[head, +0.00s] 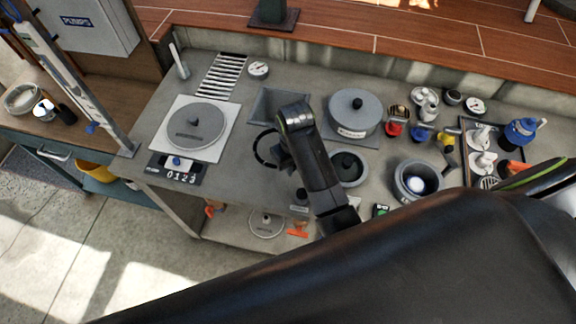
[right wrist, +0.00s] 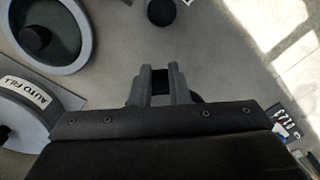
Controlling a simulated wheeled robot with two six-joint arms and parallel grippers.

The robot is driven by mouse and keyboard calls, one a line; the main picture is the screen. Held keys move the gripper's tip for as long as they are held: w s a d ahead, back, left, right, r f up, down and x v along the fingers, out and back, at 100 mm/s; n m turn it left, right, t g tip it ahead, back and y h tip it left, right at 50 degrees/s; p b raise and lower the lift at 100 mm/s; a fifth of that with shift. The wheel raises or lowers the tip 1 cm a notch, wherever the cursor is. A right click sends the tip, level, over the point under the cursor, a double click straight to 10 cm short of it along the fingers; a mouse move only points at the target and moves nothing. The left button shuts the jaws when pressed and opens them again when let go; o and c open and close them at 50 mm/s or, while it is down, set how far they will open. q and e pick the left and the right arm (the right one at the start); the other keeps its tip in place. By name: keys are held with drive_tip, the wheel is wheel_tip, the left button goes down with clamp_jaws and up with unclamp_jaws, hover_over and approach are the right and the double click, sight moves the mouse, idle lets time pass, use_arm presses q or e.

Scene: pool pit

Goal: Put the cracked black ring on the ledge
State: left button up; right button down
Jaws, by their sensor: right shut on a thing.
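The black ring (head: 262,148) shows in the head view as a thin dark loop, left of my right gripper (head: 283,150). My right gripper is shut on it and holds it near the grey square basin. In the right wrist view my right fingers (right wrist: 163,86) stand close together with a dark piece (right wrist: 160,80) between them. I cannot make out a crack. A reddish-brown tiled ledge (head: 410,45) runs along the back, above the grey counter (head: 320,73). My left gripper is not in view.
A round grey lid on a white plate (head: 218,150) lies left. My dark arm hides the lower right.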

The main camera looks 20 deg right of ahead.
sight(293, 182)
drive_tip(key=shift+f, duration=0.8)
wheel_tip(293, 182, down, 4)
drive_tip(key=shift+f+p, duration=0.15)
drive_tip(key=shift+p, duration=0.35)
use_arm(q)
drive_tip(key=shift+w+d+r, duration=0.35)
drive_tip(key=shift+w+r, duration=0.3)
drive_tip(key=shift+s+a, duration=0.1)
use_arm(e)
drive_tip(key=shift+a+f, duration=0.1)
drive_tip(key=c, duration=1.4)
unclamp_jaws()
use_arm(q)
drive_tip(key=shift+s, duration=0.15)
